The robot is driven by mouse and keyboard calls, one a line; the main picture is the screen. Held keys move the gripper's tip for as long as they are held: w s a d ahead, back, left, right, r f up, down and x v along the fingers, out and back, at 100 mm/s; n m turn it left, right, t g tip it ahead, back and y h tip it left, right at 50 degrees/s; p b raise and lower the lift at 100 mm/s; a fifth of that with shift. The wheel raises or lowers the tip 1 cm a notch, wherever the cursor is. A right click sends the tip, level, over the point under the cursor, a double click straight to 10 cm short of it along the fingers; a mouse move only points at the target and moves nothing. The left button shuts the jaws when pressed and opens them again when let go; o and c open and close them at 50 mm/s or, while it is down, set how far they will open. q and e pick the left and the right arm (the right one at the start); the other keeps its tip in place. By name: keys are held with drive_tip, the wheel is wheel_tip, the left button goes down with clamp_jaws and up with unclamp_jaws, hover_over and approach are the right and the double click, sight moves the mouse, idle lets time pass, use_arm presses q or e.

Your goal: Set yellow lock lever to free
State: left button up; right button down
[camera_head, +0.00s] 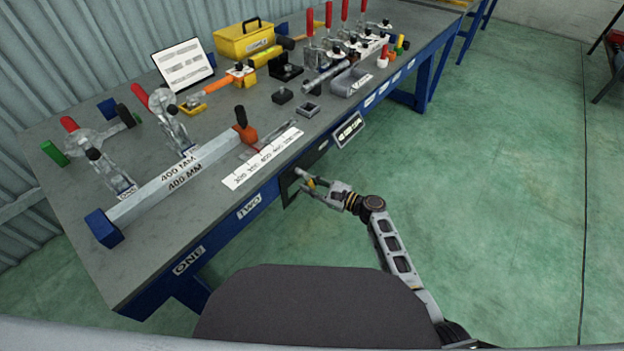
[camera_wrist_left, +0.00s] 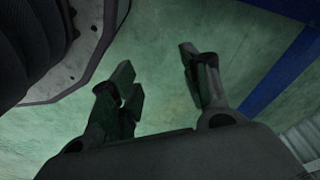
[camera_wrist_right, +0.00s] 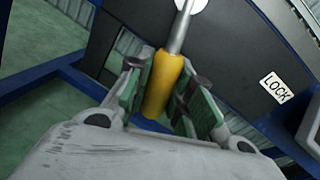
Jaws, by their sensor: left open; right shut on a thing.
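The yellow lock lever (camera_wrist_right: 163,84) has a yellow grip on a metal rod. The rod runs up to a round pale pivot (camera_wrist_right: 192,4) on a dark panel (camera_wrist_right: 240,60). My right gripper (camera_wrist_right: 160,92) is shut on the yellow grip, one finger on each side. In the head view my right gripper (camera_head: 313,183) is at the bench's front edge, and the lever's yellow part (camera_head: 311,183) shows small between its fingers. A white "LOCK" label (camera_wrist_right: 275,87) is right of the lever. My left gripper (camera_wrist_left: 160,78) is open and empty over the green floor; the head view does not show it.
The blue-framed bench (camera_head: 215,180) carries clamps, an orange-handled tool and a long metal bar (camera_head: 180,180). A label plate (camera_head: 348,130) sticks out from its front edge, close to my right gripper.

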use_arm(q)
drive_tip(key=shift+s+a+f+p, duration=0.2)
drive_tip(key=shift+s+a+f, duration=0.15)
drive_tip(key=shift+f, duration=0.3)
drive_tip(key=shift+s+a+f+p, duration=0.2)
drive_tip(key=shift+s+a+f, duration=0.1)
drive_tip(key=shift+f, duration=0.35)
use_arm(e)
drive_tip(key=shift+s+a+f+m, duration=0.3)
drive_tip(key=shift+s+m, duration=0.2)
drive_tip(key=shift+m, duration=0.4)
use_arm(q)
drive_tip(key=shift+s, duration=0.1)
use_arm(e)
drive_tip(key=c, duration=1.2)
unclamp_jaws()
drive_tip(key=shift+c, duration=0.2)
drive_tip(key=shift+r, duration=0.1)
drive_tip(key=v, duration=1.2)
